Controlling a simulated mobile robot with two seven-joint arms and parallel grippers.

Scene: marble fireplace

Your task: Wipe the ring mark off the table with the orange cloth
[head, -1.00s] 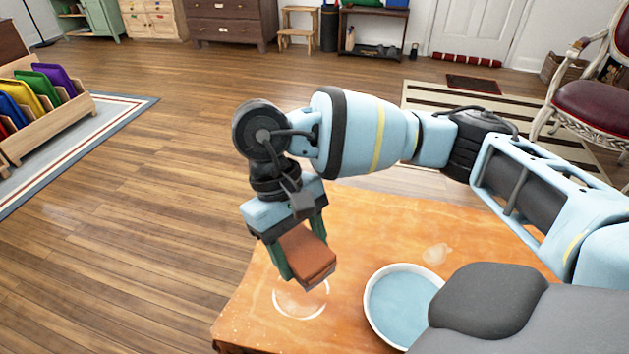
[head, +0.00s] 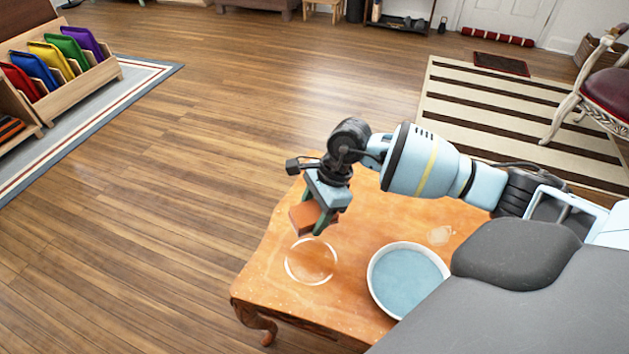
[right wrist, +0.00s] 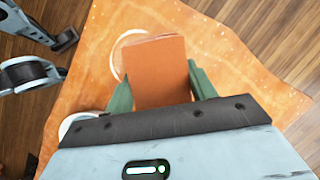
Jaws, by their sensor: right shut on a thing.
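The orange cloth (head: 303,217) is a folded block between the green fingers of my right gripper (head: 322,213), which is shut on it. The cloth also shows in the right wrist view (right wrist: 160,72), held between both fingers (right wrist: 160,88). The ring mark (head: 311,261) is a pale circle on the wooden table (head: 262,262), near its left end. In the head view the cloth is just beyond the ring, seemingly above the tabletop. In the right wrist view the cloth covers part of the ring (right wrist: 118,55).
A round white-rimmed dish with a blue inside (head: 405,280) stands right of the ring. A small pale spill mark (head: 440,234) lies farther back on the table. Wooden floor surrounds the table's left side. A rack of coloured items (head: 75,75) stands far left.

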